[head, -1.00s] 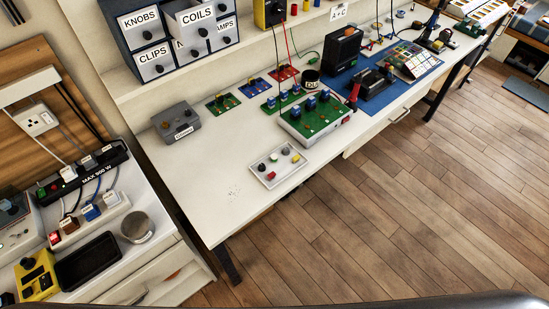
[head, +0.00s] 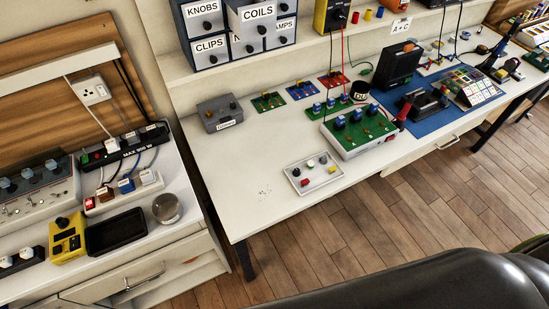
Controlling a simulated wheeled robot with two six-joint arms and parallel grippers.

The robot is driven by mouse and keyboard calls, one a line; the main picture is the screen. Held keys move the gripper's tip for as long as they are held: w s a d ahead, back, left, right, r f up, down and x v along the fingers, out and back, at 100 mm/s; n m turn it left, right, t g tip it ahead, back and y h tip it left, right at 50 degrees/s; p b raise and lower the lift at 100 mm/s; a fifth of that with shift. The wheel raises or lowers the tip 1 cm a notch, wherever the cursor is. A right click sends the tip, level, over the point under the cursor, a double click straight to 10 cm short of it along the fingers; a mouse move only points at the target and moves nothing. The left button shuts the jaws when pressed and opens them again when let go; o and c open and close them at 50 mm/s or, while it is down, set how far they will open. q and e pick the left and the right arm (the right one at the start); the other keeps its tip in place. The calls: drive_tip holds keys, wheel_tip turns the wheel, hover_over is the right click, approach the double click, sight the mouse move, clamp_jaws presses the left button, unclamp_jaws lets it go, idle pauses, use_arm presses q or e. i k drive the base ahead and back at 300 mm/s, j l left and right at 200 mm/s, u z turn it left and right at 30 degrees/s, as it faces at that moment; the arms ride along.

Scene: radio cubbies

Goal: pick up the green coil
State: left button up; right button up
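The small white tray (head: 318,181) lies near the front edge of the workbench, holding several small coloured parts. One of them looks green (head: 311,163) and sits at the tray's back side; it is too small to tell whether it is a coil. The COILS drawer (head: 259,27) in the dark blue cabinet on the shelf stands out further than its neighbours; its inside is hidden. Neither of my grippers shows in the head view.
A green circuit board (head: 371,144) stands right of the tray, and a grey box (head: 220,113) stands left at the back. A lower side counter on the left holds a yellow meter (head: 67,239) and a dark tray (head: 116,232).

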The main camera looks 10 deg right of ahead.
sight(311, 164)
drive_tip(key=i+l+u, duration=0.1)
drive_tip(key=l+u, duration=0.25)
drive_tip(key=l, duration=0.35)
drive_tip(key=l+u, duration=0.4)
drive_tip(key=l, duration=0.3)
drive_tip(key=k+l+u, duration=0.15)
drive_tip(key=l+u, duration=0.2)
drive_tip(key=l, duration=0.35)
